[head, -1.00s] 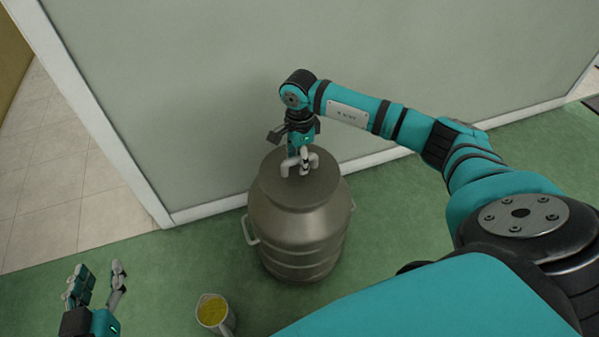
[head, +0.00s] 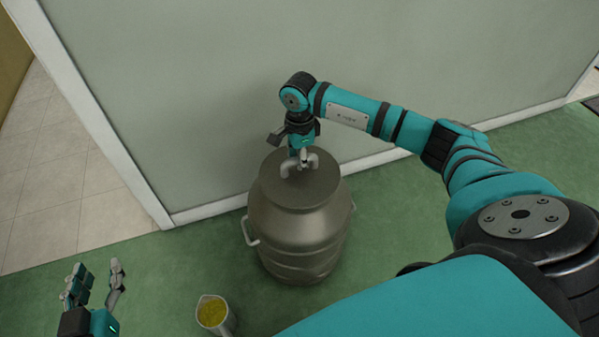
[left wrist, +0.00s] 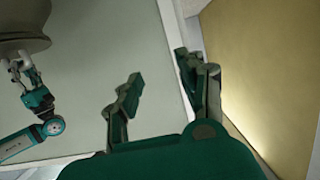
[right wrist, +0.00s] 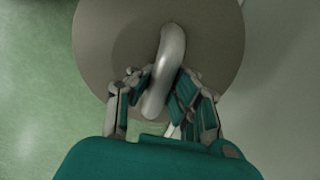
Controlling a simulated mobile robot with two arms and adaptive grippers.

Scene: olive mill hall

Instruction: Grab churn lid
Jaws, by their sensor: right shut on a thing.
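The metal churn (head: 297,235) stands upright on the green floor by the wall. Its round grey lid (head: 318,188) sits on top and has a raised, arched handle (head: 312,163). My right gripper (head: 302,160) is over the lid from above, shut on the handle. In the right wrist view the handle (right wrist: 166,70) runs between the fingers (right wrist: 160,97), with the lid disc (right wrist: 215,35) beyond it. My left gripper (head: 92,285) is open and empty at the lower left, away from the churn. Its spread fingers also show in the left wrist view (left wrist: 157,95).
A jug with yellow contents (head: 217,314) stands on the floor in front of the churn, to its left. A pale wall panel (head: 200,90) is close behind the churn. Green floor (head: 420,220) is clear to the churn's right.

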